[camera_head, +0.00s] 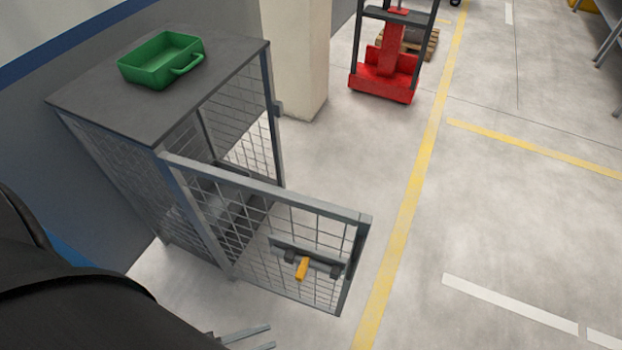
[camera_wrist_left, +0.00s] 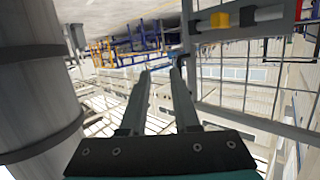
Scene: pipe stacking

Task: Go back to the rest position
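My left gripper (camera_head: 250,338) shows at the bottom edge of the head view, below the cage door. In the left wrist view its two grey fingers (camera_wrist_left: 160,72) stand apart with nothing between them. The mesh door (camera_head: 290,205) of the grey cage cabinet (camera_head: 95,105) stands open towards the right. Its latch has a yellow handle (camera_head: 302,268), which also shows in the left wrist view (camera_wrist_left: 221,18), apart from the fingers. My dark left arm fills the lower left of the head view. My right gripper is in neither view.
A green tray (camera_head: 150,72) sits on the cabinet top. A light pillar (camera_head: 293,60) stands behind the cabinet, and a red lift truck (camera_head: 383,88) stands beyond with a wooden pallet (camera_head: 428,45) behind it. The floor right of the door is clear, with yellow and white lines.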

